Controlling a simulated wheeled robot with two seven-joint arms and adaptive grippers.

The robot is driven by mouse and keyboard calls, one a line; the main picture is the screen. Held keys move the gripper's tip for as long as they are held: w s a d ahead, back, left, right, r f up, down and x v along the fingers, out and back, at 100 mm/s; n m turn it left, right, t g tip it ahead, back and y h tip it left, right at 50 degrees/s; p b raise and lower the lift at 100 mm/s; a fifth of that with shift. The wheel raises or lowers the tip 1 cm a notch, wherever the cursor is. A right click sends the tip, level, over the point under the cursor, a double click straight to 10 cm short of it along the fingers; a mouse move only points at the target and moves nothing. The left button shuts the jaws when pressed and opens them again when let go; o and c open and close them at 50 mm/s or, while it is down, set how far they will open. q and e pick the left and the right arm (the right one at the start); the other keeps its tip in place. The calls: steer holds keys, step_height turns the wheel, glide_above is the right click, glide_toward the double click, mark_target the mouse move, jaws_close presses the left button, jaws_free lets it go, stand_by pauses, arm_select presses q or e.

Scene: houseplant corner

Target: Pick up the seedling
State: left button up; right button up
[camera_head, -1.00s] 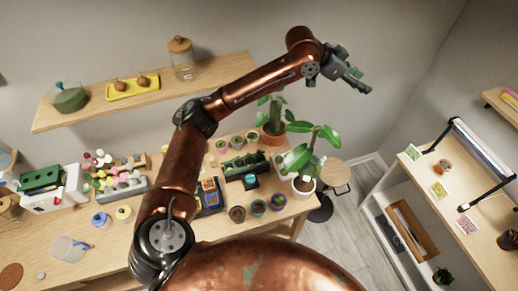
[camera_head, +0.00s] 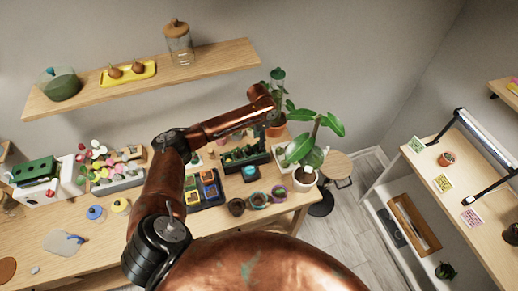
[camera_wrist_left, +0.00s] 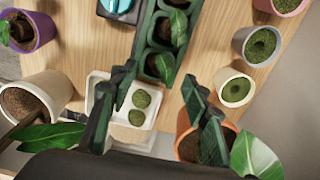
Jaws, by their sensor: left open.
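A dark green seedling tray (camera_head: 247,160) with small leafy plants in its cells stands at the back of the wooden bench. In the left wrist view the tray (camera_wrist_left: 163,48) runs up from the middle, with small seedlings (camera_wrist_left: 178,28) in dark soil. Which seedling is meant is not clear. My left gripper (camera_wrist_left: 160,85) is open and empty. Its fingers are spread above the tray's near end and a white dish (camera_wrist_left: 125,130) with two green discs. In the head view my forearm hides most of the hand. My right gripper is not in view.
A large-leaved plant in a white pot (camera_head: 304,180) and one in a terracotta pot (camera_head: 276,127) stand close to the hand. Small pots (camera_head: 259,200) line the bench front. A wall shelf (camera_head: 215,62) is above. A purple pot (camera_wrist_left: 42,30) shows in the left wrist view.

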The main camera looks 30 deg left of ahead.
arm_select(q)
step_height(320, 180, down, 4)
steer(key=shift+a+f, duration=0.1)
steer(key=shift+c, duration=0.4)
steer(key=shift+w, duration=0.1)
steer(key=c, duration=0.8)
